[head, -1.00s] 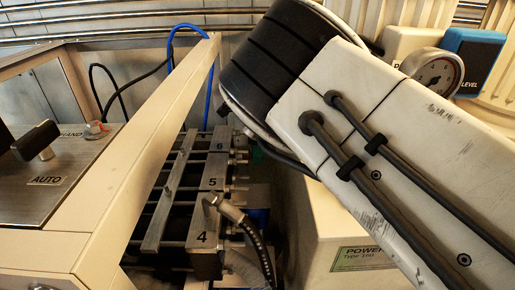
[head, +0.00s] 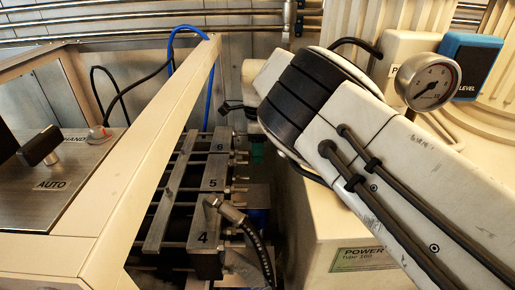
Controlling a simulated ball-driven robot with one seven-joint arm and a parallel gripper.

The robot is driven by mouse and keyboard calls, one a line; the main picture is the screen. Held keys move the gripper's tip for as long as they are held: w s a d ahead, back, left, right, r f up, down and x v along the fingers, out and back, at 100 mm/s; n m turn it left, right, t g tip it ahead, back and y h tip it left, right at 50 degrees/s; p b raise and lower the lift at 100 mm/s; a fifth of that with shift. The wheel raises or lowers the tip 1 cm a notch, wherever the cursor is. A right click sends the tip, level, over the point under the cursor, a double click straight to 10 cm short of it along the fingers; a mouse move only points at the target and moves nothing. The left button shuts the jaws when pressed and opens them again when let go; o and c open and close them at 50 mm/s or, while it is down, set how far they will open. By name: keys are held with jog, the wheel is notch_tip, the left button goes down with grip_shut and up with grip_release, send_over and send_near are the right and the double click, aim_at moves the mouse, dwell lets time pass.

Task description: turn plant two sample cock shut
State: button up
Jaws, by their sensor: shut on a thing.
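My arm (head: 385,165) crosses the right half of the head view, from the lower right up to a black ribbed joint (head: 308,88). A short pale link of mine (head: 272,70) shows beyond that joint. The arm's end is not clearly visible, and I cannot make out my gripper's fingers. A small dark piece (head: 236,107) sticks out to the left beyond the joint. I cannot tell whether it is a handle or part of my gripper. I cannot identify the plant two sample cock; the area behind my arm is hidden.
A valve rack numbered 4, 5 and 6 (head: 209,207) stands left of my arm, with a braided hose (head: 252,232) at 4. A cream frame bar (head: 150,155) rises beside it. A POWER cabinet (head: 325,235) stands below my arm; a gauge (head: 430,84) stands behind it.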

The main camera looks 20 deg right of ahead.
jog(key=shift+w+r, duration=0.1)
jog(key=o, duration=1.1)
jog(key=shift+c, duration=0.2)
notch_tip(320, 180, up, 11)
jog(key=b, duration=0.2)
jog(key=shift+b, duration=0.4)
jog(key=shift+f, duration=0.2)
